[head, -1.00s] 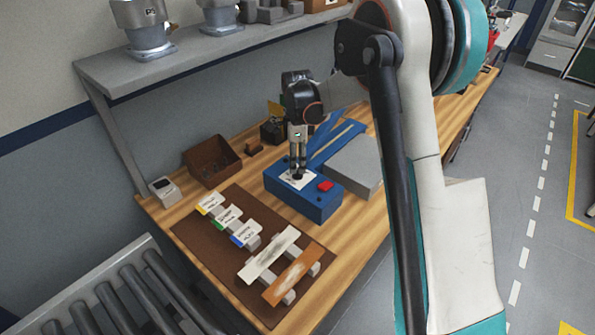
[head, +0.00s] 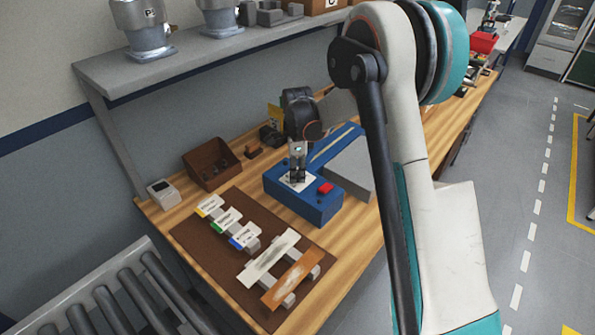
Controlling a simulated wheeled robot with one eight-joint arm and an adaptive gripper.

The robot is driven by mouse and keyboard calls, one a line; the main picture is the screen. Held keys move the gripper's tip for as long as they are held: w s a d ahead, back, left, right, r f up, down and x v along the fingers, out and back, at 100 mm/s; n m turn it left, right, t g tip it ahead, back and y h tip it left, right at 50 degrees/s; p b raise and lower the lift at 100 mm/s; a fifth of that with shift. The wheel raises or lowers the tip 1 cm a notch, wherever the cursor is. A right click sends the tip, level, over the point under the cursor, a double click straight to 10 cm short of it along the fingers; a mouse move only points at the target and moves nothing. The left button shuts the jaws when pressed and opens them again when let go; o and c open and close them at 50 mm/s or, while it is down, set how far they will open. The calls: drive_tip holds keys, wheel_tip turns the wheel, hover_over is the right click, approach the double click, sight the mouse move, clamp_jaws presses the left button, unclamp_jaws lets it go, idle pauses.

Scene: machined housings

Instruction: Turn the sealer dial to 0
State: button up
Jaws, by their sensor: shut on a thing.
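The sealer is a blue box (head: 315,210) on the wooden bench, with a red button (head: 325,188) and a white dial plate (head: 292,186) on its top. My gripper (head: 297,179) points straight down over the white plate. Its fingers are shut on the small dark dial at the plate's middle. The fingers cover most of the dial, so its pointer and the marks under it cannot be read.
A brown mat (head: 208,244) with labelled tags and two strips lies in front. A brown bin (head: 210,165) and a small white device (head: 163,193) stand to the left. A shelf (head: 200,59) overhangs the back.

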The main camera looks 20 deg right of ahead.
drive_tip(key=shift+n, duration=0.4)
drive_tip(key=n+b, duration=0.1)
drive_tip(key=n, duration=0.4)
drive_tip(key=shift+n, duration=0.4)
drive_tip(key=n, duration=0.3)
drive_tip(key=shift+n, duration=0.3)
drive_tip(key=n, duration=0.3)
drive_tip(key=shift+n, duration=0.3)
drive_tip(key=n, duration=0.3)
drive_tip(key=shift+n+b, duration=0.3)
drive_tip(key=n, duration=0.3)
drive_tip(key=shift+n, duration=0.3)
drive_tip(key=n, duration=0.6)
drive_tip(key=shift+n, duration=0.3)
